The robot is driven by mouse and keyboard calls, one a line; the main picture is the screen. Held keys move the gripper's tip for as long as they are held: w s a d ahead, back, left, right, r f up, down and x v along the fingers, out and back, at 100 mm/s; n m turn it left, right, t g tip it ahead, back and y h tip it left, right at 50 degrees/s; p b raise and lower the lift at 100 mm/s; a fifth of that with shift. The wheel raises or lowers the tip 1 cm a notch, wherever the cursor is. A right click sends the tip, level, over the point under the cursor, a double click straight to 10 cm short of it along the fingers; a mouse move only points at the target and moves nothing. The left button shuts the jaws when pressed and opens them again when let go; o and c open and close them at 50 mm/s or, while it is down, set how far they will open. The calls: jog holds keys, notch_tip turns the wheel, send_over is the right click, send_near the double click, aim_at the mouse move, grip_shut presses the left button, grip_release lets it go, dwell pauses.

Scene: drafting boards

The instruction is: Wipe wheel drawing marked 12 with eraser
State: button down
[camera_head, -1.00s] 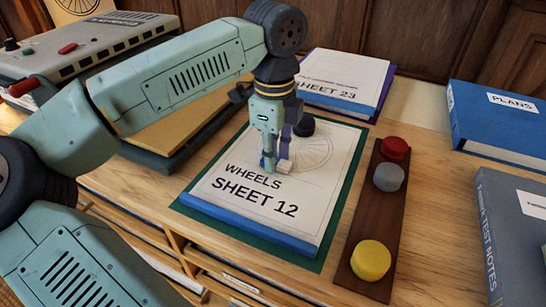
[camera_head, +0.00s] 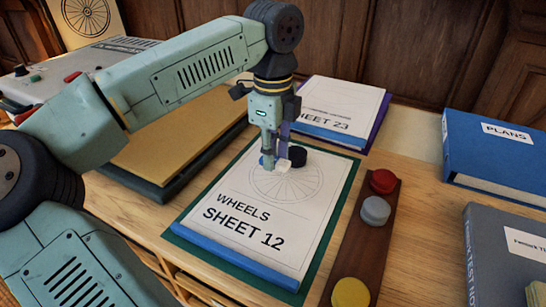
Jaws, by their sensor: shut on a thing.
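The wheel drawing board (camera_head: 230,216) reads "WHEELS SHEET 12" and lies on a green mat (camera_head: 329,231) on the wooden desk. A pale grey spoked wheel (camera_head: 285,184) is drawn on its upper half. A black round knob (camera_head: 297,156) stands just right of the gripper at the board's upper part.
The SHEET 23 board (camera_head: 345,97) lies behind. A dark wooden strip (camera_head: 358,243) at the right bears red (camera_head: 383,181), grey (camera_head: 375,210) and yellow (camera_head: 350,293) knobs. A blue PLANS binder (camera_head: 497,160) and a grey binder (camera_head: 490,255) lie farther right. A tan board (camera_head: 180,130) lies left.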

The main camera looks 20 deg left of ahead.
jog(key=shift+r+p, duration=0.65)
jog(key=shift+r, duration=0.6)
